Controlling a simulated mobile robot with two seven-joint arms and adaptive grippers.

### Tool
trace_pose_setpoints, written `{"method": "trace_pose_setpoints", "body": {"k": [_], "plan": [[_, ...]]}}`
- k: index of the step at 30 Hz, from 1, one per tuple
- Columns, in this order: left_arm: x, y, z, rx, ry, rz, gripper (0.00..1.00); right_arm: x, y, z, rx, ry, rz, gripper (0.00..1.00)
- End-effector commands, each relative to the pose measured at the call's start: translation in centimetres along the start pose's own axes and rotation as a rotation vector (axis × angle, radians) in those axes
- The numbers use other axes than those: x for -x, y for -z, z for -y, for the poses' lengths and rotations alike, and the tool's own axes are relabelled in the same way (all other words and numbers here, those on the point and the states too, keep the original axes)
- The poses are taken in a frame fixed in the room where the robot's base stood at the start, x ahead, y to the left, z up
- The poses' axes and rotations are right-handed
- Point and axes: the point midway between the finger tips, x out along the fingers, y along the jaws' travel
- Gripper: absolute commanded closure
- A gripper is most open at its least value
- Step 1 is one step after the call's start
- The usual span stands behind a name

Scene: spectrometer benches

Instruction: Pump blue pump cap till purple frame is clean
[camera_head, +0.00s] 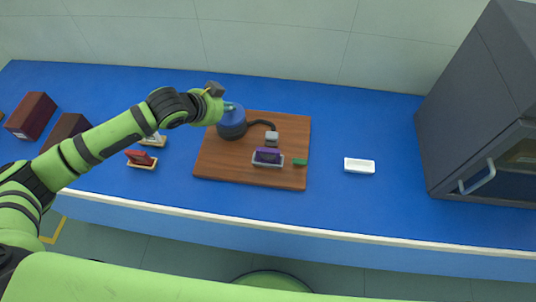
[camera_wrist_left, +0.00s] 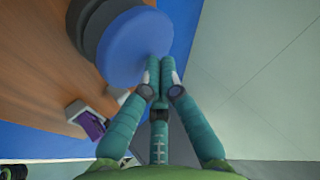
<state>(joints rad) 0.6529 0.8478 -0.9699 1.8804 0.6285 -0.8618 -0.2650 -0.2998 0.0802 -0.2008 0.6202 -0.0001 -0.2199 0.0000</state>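The blue pump cap (camera_head: 232,118) tops a dark round pump on the wooden board (camera_head: 225,163); the cap also fills the upper middle of the left wrist view (camera_wrist_left: 133,45). The purple frame (camera_head: 268,156) sits in a small grey holder on the board, in front of the pump. My left gripper (camera_head: 229,106) is at the cap's top. In the left wrist view its teal fingertips (camera_wrist_left: 160,65) are together, overlapping the cap's edge, with nothing seen between them. I cannot tell whether they touch the cap. My right gripper is not in view.
A dark hose runs from the pump to a grey nozzle block (camera_head: 272,137). A green piece (camera_head: 300,162) lies at the board's right. A white tray (camera_head: 359,166) and a dark cabinet (camera_head: 475,110) stand further right. Red (camera_head: 140,158) and brown (camera_head: 31,115) items are left.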

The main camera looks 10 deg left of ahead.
Motion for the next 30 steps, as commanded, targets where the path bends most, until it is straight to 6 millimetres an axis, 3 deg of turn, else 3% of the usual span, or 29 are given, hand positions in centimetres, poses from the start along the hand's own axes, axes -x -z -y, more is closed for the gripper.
{"method": "trace_pose_setpoints", "body": {"k": [23, 30], "plan": [[-0.6, -0.5, -0.5, 0.001, -0.003, 0.002, 1.0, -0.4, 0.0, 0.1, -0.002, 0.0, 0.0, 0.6], [0.0, -0.1, -0.1, 0.001, -0.003, 0.002, 1.0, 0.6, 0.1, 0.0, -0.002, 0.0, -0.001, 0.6]]}}
